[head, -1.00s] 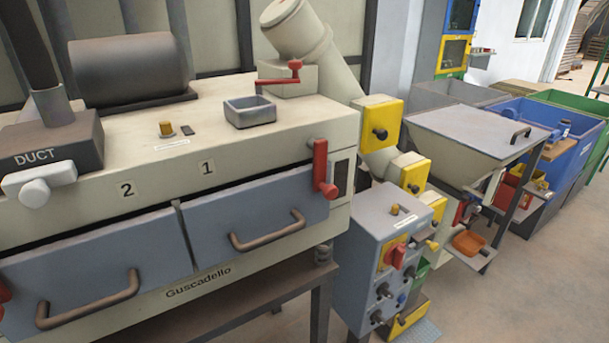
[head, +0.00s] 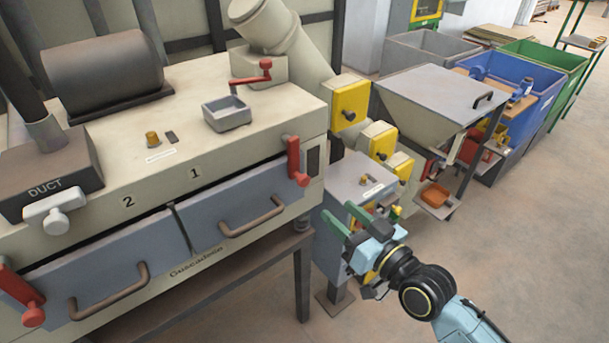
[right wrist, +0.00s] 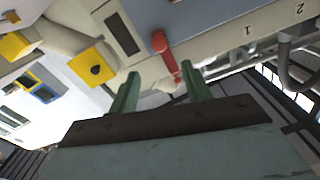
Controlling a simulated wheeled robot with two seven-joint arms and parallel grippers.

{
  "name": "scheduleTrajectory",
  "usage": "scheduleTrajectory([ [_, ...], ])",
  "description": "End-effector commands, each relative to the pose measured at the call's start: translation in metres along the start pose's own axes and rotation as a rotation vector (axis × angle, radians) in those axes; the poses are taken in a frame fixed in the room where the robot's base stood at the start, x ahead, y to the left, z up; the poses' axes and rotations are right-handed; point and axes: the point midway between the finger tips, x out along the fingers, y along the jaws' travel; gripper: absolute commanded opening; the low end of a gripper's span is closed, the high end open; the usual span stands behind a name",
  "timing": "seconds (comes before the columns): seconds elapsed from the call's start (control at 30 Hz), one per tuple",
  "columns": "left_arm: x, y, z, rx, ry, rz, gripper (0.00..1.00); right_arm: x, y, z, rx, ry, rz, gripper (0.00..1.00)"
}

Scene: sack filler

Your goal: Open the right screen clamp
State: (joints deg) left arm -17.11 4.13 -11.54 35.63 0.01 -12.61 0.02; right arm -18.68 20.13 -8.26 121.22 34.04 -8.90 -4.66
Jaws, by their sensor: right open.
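The right screen clamp (head: 297,162) is a red lever at the right end of the cream machine front, beside the drawer front below number 1. It hangs down, with its knob at the lower end. It also shows in the right wrist view (right wrist: 165,55), ahead of the fingertips and between them. My right gripper (head: 346,219) has green fingers and is open and empty. In the head view it is below and to the right of the clamp, apart from it. Its fingers also show in the right wrist view (right wrist: 158,84). My left gripper is not in view.
A grey control box (head: 352,182) stands behind my right gripper. Two grey drawer fronts have brown handles (head: 252,218). Another red clamp (head: 22,296) is at the left end. A grey tray (head: 227,112) sits on the machine top. Open floor (head: 480,270) lies to the right.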

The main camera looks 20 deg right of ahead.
Motion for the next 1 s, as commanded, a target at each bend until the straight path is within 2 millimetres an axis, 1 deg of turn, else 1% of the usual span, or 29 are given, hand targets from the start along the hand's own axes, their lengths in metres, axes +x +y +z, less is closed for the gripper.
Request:
scheduleTrajectory([
  [0.17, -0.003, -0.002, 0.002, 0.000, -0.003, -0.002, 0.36, 0.029, 0.001, -0.001, 0.001, 0.003, 0.001, 0.48],
  [0.4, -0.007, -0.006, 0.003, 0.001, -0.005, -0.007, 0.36, 0.079, 0.000, -0.001, 0.001, 0.001, 0.000, 0.48],
  [0.6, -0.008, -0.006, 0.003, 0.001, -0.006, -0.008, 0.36, 0.111, 0.001, 0.001, 0.000, 0.000, 0.001, 0.48],
  [0.7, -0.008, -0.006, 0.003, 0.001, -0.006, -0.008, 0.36, 0.120, 0.001, 0.001, 0.000, -0.001, 0.001, 0.48],
  [0.8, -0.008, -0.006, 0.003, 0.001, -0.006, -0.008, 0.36, 0.125, 0.000, 0.002, 0.000, -0.002, 0.001, 0.48],
  [1.0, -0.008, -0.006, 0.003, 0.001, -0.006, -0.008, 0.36, 0.126, 0.000, 0.002, -0.001, -0.002, 0.001, 0.48],
])
